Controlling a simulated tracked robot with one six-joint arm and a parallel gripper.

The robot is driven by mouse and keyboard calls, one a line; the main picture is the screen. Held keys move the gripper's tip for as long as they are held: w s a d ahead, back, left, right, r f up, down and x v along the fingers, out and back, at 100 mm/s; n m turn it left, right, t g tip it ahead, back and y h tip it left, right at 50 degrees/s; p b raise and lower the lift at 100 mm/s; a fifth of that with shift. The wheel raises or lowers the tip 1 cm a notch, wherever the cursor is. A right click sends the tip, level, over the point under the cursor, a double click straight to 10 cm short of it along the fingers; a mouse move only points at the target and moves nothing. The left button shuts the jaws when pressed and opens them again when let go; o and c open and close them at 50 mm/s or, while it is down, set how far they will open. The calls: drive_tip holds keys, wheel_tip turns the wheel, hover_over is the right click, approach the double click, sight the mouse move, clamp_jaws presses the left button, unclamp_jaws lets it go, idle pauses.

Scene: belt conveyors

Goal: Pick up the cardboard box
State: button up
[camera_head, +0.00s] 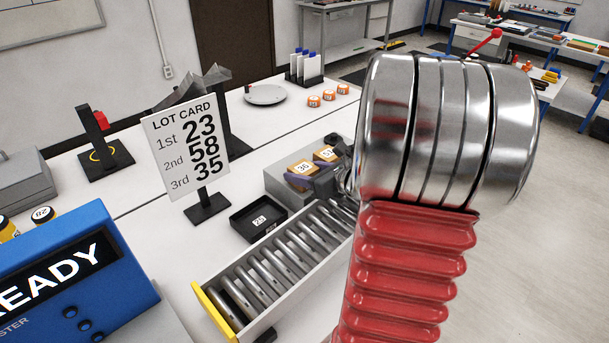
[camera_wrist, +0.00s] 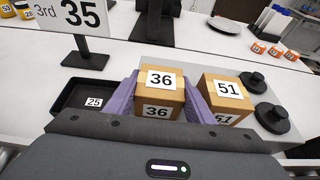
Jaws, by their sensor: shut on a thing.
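A cardboard box labelled 36 (camera_wrist: 160,88) is in the middle of the wrist view, between the purple fingers of my gripper (camera_wrist: 162,100). My gripper is shut on this box, with one finger on each side. A second cardboard box labelled 51 (camera_wrist: 228,92) stands close on the right, apart from box 36. The underside of box 36 is hidden, so I cannot tell whether it is lifted.
A black tray labelled 25 (camera_head: 259,219) lies left of the boxes. The roller conveyor (camera_head: 275,270) runs toward the front. A blue READY device (camera_head: 80,270) stands at the front left. Dark round knobs (camera_wrist: 270,118) are right of box 51.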

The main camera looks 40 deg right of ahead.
sight(304, 167)
drive_tip(key=c, duration=0.4)
drive_tip(key=shift+o, duration=0.2)
drive_tip(key=shift+r, duration=0.1)
wheel_tip(304, 167, up, 10)
drive_tip(key=shift+f, duration=0.1)
idle(1.0)
